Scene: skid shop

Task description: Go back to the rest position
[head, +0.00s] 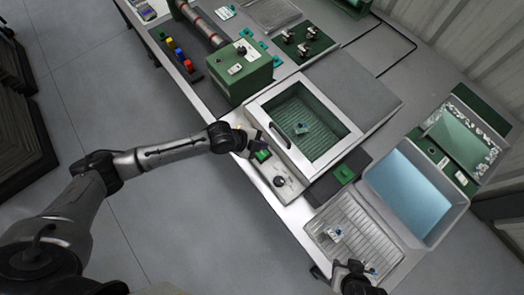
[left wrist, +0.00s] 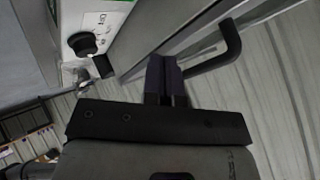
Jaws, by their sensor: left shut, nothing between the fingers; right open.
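My left gripper (head: 256,141) is shut and empty. In the head view it is at the front left of the windowed cabinet (head: 339,112), close to the cabinet's control strip (head: 266,170). The left wrist view shows its closed dark fingers (left wrist: 165,78) near a black bar handle (left wrist: 220,52); I cannot tell whether they touch it. My right gripper (head: 358,270) is open, at the bottom of the head view by the front edge of a ribbed tray (head: 355,215). The lower part of that gripper is cut off by the frame.
A black knob (left wrist: 82,44) is left of the fingers in the left wrist view. A green box (head: 240,80) stands behind my left gripper. A basin of blue liquid (head: 408,195) is right of the cabinet. The floor (head: 190,215) left of the bench is clear.

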